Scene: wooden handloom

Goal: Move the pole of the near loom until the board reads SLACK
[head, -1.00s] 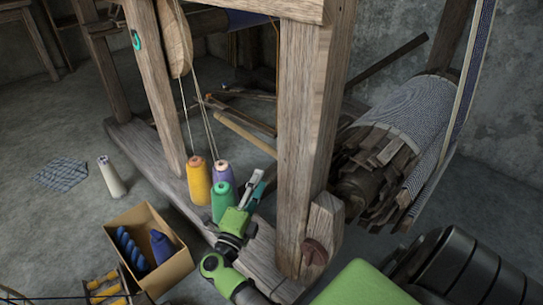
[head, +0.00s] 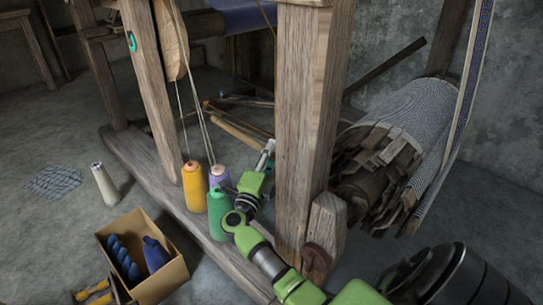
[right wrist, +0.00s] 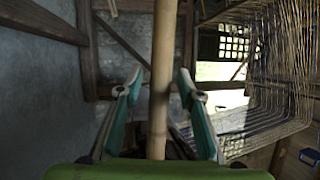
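In the head view my right gripper (head: 266,154) is beside the loom's front post, just above the thread cones, and partly turned away. In the right wrist view its two teal fingers (right wrist: 160,84) are spread, one on each side of a light bamboo-like pole (right wrist: 160,60). Gaps show between the pole and both fingers. Light poles (head: 240,132) lie low behind the gripper in the head view; I cannot tell whether one is the same pole. My left gripper is not in view.
The thick front post (head: 306,130) stands close right of my gripper. Yellow (head: 194,188), purple and green (head: 217,214) cones stand on the base beam by my arm. A cardboard box (head: 160,280) is at lower left. The cloth roll (head: 400,115) is at right.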

